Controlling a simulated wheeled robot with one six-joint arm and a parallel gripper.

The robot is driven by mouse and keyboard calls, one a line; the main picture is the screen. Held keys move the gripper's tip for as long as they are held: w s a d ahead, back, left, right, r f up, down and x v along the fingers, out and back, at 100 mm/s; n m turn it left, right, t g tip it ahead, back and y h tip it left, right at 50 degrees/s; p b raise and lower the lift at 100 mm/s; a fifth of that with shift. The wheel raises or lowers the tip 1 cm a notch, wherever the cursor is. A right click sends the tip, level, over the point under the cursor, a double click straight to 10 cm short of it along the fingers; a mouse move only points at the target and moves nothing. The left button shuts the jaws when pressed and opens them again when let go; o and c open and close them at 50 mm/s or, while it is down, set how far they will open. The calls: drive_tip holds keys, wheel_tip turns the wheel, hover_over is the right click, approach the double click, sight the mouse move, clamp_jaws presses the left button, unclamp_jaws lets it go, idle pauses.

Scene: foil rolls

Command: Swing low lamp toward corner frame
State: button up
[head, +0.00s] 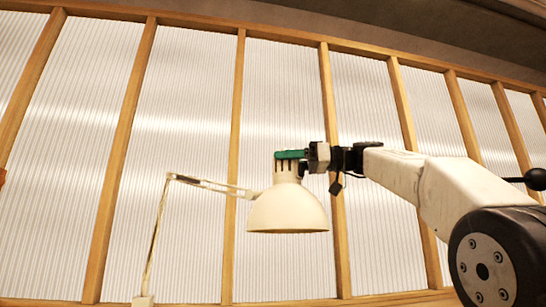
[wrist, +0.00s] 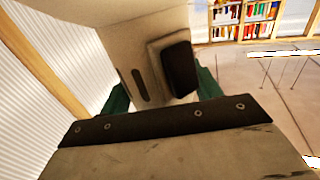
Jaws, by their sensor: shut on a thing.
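A cream lamp with a dome shade (head: 288,210) hangs at the end of a thin jointed arm (head: 160,222) that rises from a base (head: 143,301) at the lower left. My gripper (head: 289,155), with green fingers, is shut on the top of the lamp head, just above the shade. In the wrist view the pale lamp head (wrist: 140,60), with dark slots, sits between my green fingers (wrist: 160,90). The shade opens downward. The lower part of the shade is hidden in the wrist view. I cannot tell which part of the wooden framing is the corner frame.
Ribbed translucent wall panels (head: 185,90) between wooden posts (head: 124,150) stand behind the lamp. In the wrist view, a bookshelf (wrist: 242,20) with colourful books stands far off, and a thin-legged table (wrist: 285,54) is at the right. Open floor (wrist: 235,75) lies between.

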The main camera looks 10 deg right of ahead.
drive_tip(key=shift+w+d+f+g, duration=0.1)
drive_tip(key=shift+w+d+g, duration=0.2)
drive_tip(key=shift+w+d, duration=0.6)
drive_tip(key=shift+w+n, duration=0.1)
drive_tip(key=shift+n, duration=0.2)
drive_tip(key=shift+d, duration=0.15)
drive_tip(key=o, duration=1.2)
drive_tip(key=shift+w+d, duration=0.15)
drive_tip(key=shift+w, duration=0.05)
drive_tip(key=shift+o, duration=1)
drive_tip(key=shift+w+d, duration=0.1)
drive_tip(key=shift+d, duration=0.1)
drive_tip(key=shift+a, duration=0.25)
drive_tip(key=v, duration=0.7)
drive_tip(key=shift+d, duration=0.4)
